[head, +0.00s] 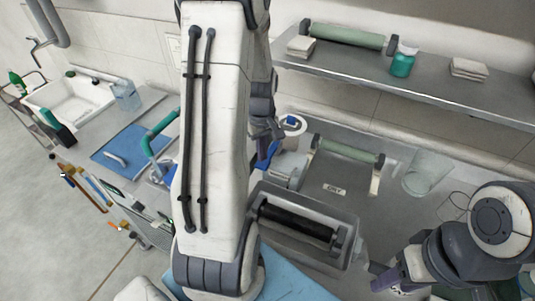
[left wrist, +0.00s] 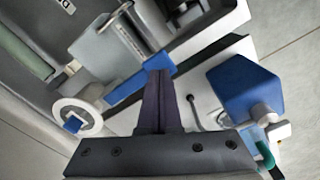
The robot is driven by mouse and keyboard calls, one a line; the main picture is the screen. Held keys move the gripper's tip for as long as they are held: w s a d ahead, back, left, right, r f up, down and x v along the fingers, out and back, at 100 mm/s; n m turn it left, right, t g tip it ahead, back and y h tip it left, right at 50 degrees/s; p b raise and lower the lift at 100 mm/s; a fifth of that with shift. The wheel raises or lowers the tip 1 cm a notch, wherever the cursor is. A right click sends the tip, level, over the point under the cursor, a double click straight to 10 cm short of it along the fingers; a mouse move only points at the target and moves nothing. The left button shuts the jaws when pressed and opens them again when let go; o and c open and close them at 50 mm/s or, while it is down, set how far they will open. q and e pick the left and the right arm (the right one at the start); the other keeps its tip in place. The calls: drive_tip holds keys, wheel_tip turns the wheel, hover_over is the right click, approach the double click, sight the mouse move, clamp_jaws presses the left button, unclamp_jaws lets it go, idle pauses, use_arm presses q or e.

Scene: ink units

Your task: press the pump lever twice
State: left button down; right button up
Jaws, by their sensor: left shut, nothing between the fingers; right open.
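A blue bar (left wrist: 130,84), which looks like the pump lever, slants across the ink unit in the left wrist view. In the head view a blue strip (head: 268,153) shows beside my left forearm. My left gripper (left wrist: 159,78) is shut and empty, its dark fingertips at the bar's upper right end. I cannot tell whether they touch it or are just above. In the head view my left arm hides most of this spot. My right gripper (head: 384,277) is open at the lower right, away from the lever, its fingers partly seen.
A white round cup (head: 292,123) with a blue piece stands by the unit. A roller tray (head: 305,222) lies in front, and a clear beaker (head: 425,173) stands right. A blue block (left wrist: 245,90) is near my left fingers. A shelf (head: 430,93) overhangs the back.

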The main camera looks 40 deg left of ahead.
sight(263, 163)
use_arm(q)
drive_tip(key=shift+f, duration=0.15)
drive_tip(key=shift+f+b, duration=1.4)
drive_tip(key=shift+f, duration=0.45)
drive_tip(key=shift+r, duration=0.1)
drive_tip(key=shift+r+p, duration=1.95)
drive_tip(key=shift+r, duration=0.05)
drive_tip(key=shift+f, duration=0.2)
